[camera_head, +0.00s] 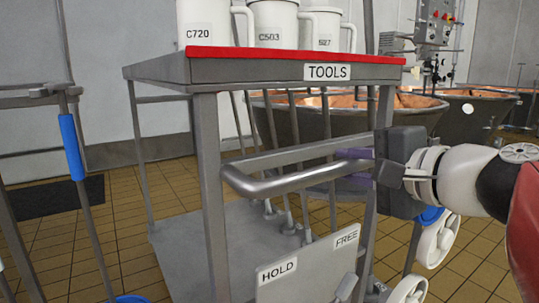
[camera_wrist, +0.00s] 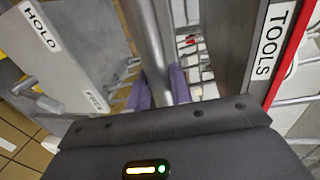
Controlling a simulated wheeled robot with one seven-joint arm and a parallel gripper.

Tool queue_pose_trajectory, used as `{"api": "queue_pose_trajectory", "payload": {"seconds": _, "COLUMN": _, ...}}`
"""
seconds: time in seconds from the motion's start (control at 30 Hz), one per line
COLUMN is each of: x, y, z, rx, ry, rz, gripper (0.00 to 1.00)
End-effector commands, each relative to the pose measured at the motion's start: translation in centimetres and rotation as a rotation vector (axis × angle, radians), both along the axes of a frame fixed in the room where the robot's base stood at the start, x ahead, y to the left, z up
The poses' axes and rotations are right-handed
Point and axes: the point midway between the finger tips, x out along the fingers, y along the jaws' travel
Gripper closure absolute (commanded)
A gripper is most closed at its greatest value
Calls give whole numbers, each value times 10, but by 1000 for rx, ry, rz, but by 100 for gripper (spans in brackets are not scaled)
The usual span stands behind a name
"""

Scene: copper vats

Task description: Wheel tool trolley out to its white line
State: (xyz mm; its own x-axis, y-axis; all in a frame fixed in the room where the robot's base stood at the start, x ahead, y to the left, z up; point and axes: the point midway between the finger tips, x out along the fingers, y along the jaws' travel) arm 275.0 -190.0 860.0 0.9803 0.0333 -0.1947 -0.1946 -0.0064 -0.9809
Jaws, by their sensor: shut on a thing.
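The tool trolley (camera_head: 330,72) is a grey metal frame with a red-edged top and a TOOLS label, which also shows in the wrist view (camera_wrist: 264,45). Its push handle (camera_head: 285,183) sticks out toward me. My gripper (camera_head: 358,168) is shut on the handle's right part; in the wrist view the purple fingers (camera_wrist: 160,88) lie on both sides of the bar (camera_wrist: 147,35). A low plate (camera_head: 310,272) carries HOLD and FREE labels. A lever (camera_head: 346,287) stands by it; I cannot tell its setting.
White jugs (camera_head: 275,22) stand on the trolley top. Copper vats (camera_head: 300,115) are behind it. A frame with a blue-gripped pole (camera_head: 72,148) stands close at left. White wheels (camera_head: 438,240) show at lower right. A dark mat (camera_head: 60,198) lies on the tiled floor at left.

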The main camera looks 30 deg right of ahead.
Motion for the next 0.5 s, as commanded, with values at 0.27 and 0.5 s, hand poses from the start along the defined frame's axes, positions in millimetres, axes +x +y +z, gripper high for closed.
{"api": "queue_pose_trajectory", "payload": {"seconds": 0.27, "x": -47, "y": -1, "z": -1, "rx": 0, "ry": 1, "rz": 2, "gripper": 100}}
{"api": "queue_pose_trajectory", "payload": {"seconds": 0.5, "x": -71, "y": -2, "z": -2, "rx": 0, "ry": 4, "rz": 2, "gripper": 100}}
